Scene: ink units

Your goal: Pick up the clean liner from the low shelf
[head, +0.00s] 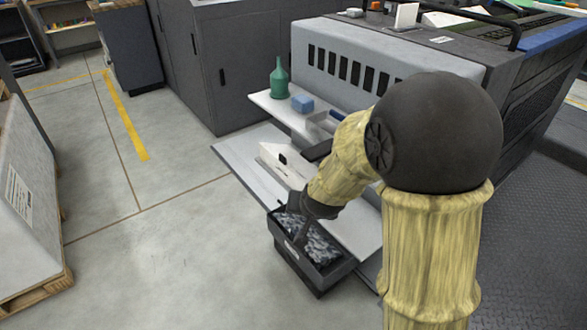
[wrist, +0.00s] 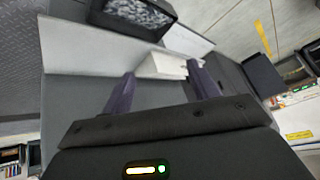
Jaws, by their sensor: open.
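A white, boxy folded piece (head: 285,165), which looks like the clean liner, lies on the low grey shelf (head: 240,158). In the wrist view the white piece (wrist: 168,66) shows beyond and between my two dark fingers. My gripper (wrist: 161,72) is open, its fingers spread wide and nothing held between them. In the head view my gripper (head: 308,210) is a dark shape in front of the shelf, over the edge of a dark bin, and my forearm hides part of the shelf. The exact gap between fingers and white piece cannot be told.
The dark bin (head: 292,262) with crumpled grey material stands before the shelf; it also shows in the wrist view (wrist: 105,22). An upper shelf (head: 262,99) holds a green bottle (head: 279,80), a blue block (head: 302,104) and a grey tray (head: 318,124).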

